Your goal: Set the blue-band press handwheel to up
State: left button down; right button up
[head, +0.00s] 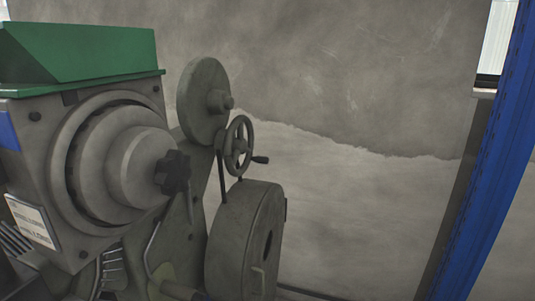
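A grey press (45,125) with a green top (90,52) fills the left of the head view. A blue patch (7,131) shows on its side at the left edge; I cannot tell whether it is the blue band. A small dark spoked handwheel (230,147) stands upright at the right of the machine. Its crank handle (261,160) sticks out to the right, slightly below the hub. Neither of my grippers is in view.
A black star knob (173,172) sits on the round front housing. A large grey disc (201,103) is behind the handwheel, and a round guard (242,245) is below it. A blue post (490,165) stands at the right. The space between looks clear before a grey wall (350,80).

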aim_at(236, 146)
jog(key=i+l+u, duration=0.1)
jog(key=i+l, duration=0.15)
jog(key=i+l+u, duration=0.1)
jog(key=l, duration=0.3)
jog(key=i+l+u, duration=0.1)
jog(key=i+l, duration=0.2)
jog(key=l, duration=0.1)
